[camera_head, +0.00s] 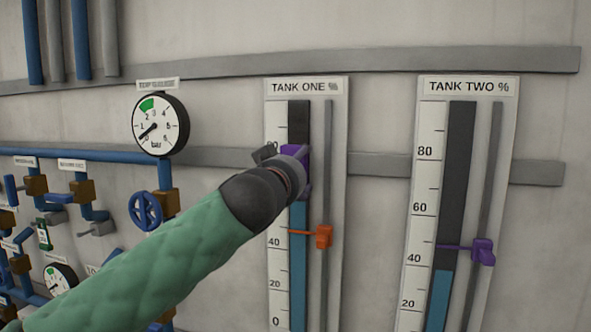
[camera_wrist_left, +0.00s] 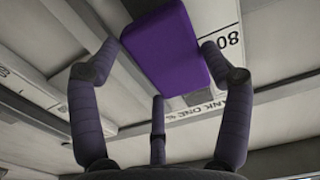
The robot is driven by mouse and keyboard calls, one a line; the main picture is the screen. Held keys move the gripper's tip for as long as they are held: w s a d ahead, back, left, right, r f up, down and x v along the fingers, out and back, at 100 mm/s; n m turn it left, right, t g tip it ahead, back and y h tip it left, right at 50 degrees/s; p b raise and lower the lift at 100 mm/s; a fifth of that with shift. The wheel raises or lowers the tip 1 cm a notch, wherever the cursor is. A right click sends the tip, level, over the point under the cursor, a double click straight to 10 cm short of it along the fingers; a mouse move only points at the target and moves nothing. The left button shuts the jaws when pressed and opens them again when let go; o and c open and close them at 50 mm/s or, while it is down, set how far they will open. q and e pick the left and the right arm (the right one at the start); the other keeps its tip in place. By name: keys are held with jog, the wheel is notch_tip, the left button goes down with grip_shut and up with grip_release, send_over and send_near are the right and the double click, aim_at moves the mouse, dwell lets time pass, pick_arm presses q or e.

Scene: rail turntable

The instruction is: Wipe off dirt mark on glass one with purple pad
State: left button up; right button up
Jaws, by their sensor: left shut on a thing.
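The purple pad (camera_head: 294,153) is held at the glass of tank one, beside the upper part of its scale. The tank one glass (camera_head: 299,255) is a tall tube, dark above and blue below. My left gripper (camera_head: 286,160) is shut on the pad; its dark wrist hides part of the tube. In the left wrist view the pad (camera_wrist_left: 165,45) sits between the dark fingers (camera_wrist_left: 158,55), in front of the tank one panel (camera_wrist_left: 228,20). I cannot tell whether the pad touches the glass. No dirt mark shows. My right gripper is not in view.
An orange marker (camera_head: 324,237) sits on the rod right of the tube. The tank two panel (camera_head: 412,240), with a purple marker (camera_head: 483,251), is further right. A round gauge (camera_head: 160,123), blue pipes and a blue handwheel (camera_head: 146,211) are left.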

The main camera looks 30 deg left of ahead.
pick_arm(q)
jog(key=shift+x, duration=1.2)
dwell(0.5)
jog(key=shift+r, duration=0.15)
jog(key=shift+r+p, duration=3.85)
jog(key=shift+r, duration=2.45)
jog(key=shift+f+b, duration=6.5)
jog(key=shift+b, duration=0.8)
jog(key=shift+r+p, duration=2.75)
jog(key=shift+r, duration=0.6)
